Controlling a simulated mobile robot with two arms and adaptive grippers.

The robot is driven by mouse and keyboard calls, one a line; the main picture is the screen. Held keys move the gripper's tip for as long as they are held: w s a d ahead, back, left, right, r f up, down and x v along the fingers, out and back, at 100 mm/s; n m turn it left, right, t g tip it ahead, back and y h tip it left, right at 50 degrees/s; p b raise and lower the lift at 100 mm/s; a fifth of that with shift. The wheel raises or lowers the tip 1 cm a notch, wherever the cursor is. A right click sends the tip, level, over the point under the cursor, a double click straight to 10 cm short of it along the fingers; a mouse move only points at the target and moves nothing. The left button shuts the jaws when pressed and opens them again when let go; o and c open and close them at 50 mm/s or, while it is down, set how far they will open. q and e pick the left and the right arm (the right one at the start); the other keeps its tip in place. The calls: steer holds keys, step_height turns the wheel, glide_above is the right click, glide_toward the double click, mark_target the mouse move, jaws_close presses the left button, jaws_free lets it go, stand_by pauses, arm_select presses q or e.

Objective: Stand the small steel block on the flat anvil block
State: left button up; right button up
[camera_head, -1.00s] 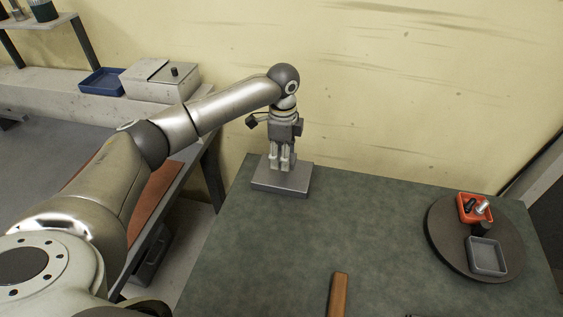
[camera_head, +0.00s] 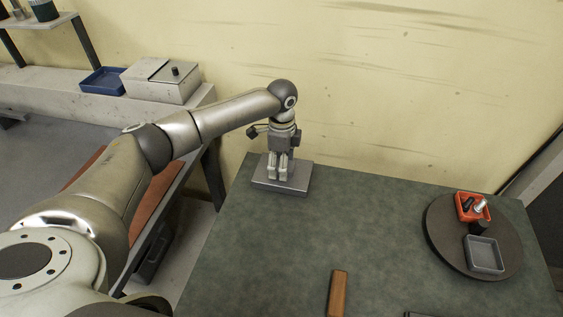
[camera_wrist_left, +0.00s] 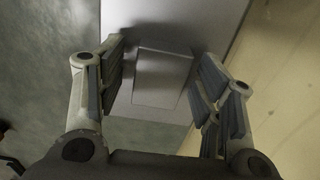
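The flat anvil block (camera_head: 299,187) is a grey metal plate lying at the far left corner of the green bench top. It also shows in the left wrist view (camera_wrist_left: 202,25). The small steel block (camera_wrist_left: 161,79) stands on it in the left wrist view, between my left gripper's fingers. My left gripper (camera_head: 278,174) points down over the anvil. Its fingers are apart, with a narrow gap visible on each side of the block. In the head view the fingers hide most or all of the block. My right gripper is not in view.
A dark round turntable (camera_head: 440,240) at the right carries a red tray (camera_head: 462,213) with small parts and a grey tray (camera_head: 484,268). A wooden handle (camera_head: 338,293) lies at the front. The bench middle is clear. The wall stands close behind the anvil.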

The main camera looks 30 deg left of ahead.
arm_select(q)
steer(key=shift+r, duration=0.1)
step_height(320, 180, up, 12)
steer(key=b, duration=0.1)
stand_by(0.5)
stand_by(0.4)
